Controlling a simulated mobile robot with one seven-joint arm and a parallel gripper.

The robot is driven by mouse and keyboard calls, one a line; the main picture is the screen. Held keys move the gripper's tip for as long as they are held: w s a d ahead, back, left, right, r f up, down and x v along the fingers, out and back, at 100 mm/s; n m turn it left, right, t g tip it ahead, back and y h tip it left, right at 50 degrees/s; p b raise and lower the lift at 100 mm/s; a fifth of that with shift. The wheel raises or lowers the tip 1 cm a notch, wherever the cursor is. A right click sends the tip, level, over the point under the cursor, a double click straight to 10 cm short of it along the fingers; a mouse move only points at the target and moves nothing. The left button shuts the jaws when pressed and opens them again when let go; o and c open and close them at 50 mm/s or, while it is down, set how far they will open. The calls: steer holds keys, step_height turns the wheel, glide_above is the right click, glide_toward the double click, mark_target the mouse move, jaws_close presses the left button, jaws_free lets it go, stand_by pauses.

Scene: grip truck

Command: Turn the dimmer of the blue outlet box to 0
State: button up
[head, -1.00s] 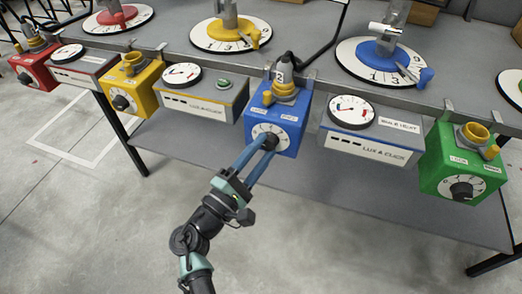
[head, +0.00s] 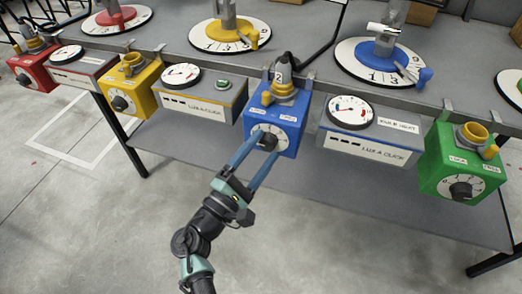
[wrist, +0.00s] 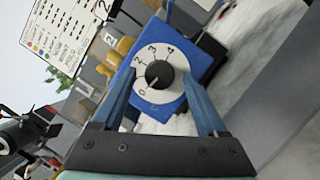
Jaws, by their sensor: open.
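The blue outlet box (head: 290,115) hangs at the table's front edge, and it also shows in the wrist view (wrist: 192,55). Its black dimmer knob (head: 268,141) sits on a white dial numbered from 0 upward. In the wrist view the knob (wrist: 159,74) has a light pointer line that appears directed toward the 0 mark at lower left. My gripper (head: 256,150) is in front of the dial, with its blue fingers spread wide. In the wrist view the open gripper (wrist: 160,92) has one finger each side of the knob, both apart from it.
A grey meter box (head: 365,147) is right of the blue box, with a green outlet box (head: 450,160) beyond. Another grey meter box (head: 205,97) and a yellow outlet box (head: 135,88) are to the left. The floor in front is clear.

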steer(key=v, duration=1.3)
steer(key=shift+p, duration=0.45)
